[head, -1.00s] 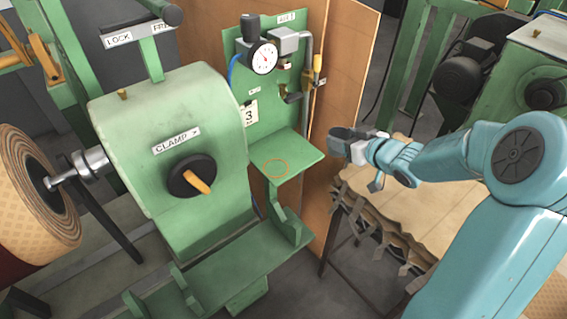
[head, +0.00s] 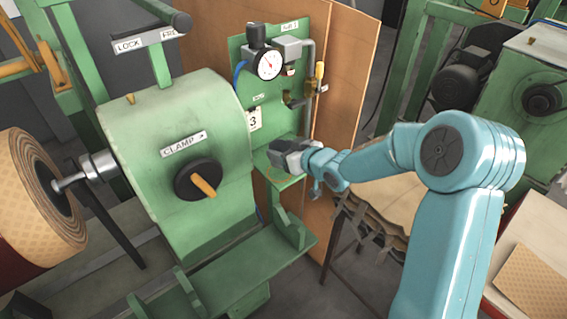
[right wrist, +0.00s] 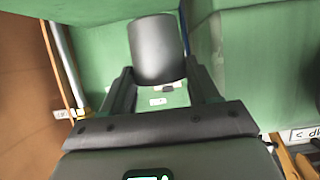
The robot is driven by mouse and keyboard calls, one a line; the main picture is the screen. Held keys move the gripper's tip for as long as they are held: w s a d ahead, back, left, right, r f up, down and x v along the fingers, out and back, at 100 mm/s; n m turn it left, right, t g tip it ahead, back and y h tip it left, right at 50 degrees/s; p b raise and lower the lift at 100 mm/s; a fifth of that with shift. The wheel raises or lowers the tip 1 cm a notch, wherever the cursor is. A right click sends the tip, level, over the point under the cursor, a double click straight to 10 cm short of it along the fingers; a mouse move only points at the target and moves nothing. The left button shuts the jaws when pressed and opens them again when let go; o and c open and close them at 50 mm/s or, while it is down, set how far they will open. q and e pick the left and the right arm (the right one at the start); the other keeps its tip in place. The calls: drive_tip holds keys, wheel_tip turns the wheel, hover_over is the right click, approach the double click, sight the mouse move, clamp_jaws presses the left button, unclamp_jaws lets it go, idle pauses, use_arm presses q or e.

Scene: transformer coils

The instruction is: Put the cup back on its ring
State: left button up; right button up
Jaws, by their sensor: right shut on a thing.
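My right gripper (head: 290,158) is shut on the dark grey cup (head: 281,146) and holds it over the small green shelf (head: 265,168) of the gauge panel. In the right wrist view the cup (right wrist: 158,48) sits between the two dark fingers of the gripper (right wrist: 158,80). I cannot tell whether the cup touches the shelf. The orange ring on the shelf is hidden, or nearly so, by the cup and gripper. My left gripper is not in view.
The green panel behind the shelf carries a pressure gauge (head: 268,64) and a valve with a yellow handle (head: 319,72). The green clamp housing (head: 160,120) with its black knob (head: 196,179) stands left. A brown board (head: 345,60) rises behind the panel.

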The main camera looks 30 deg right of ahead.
drive_tip(key=f, duration=0.3)
drive_tip(key=shift+a+f, duration=0.2)
drive_tip(key=shift+d+f, duration=0.15)
drive_tip(key=shift+f, duration=0.05)
drive_tip(key=shift+s, duration=0.1)
drive_tip(key=shift+f, duration=0.1)
drive_tip(key=o, duration=1.1)
drive_tip(key=shift+c, duration=0.2)
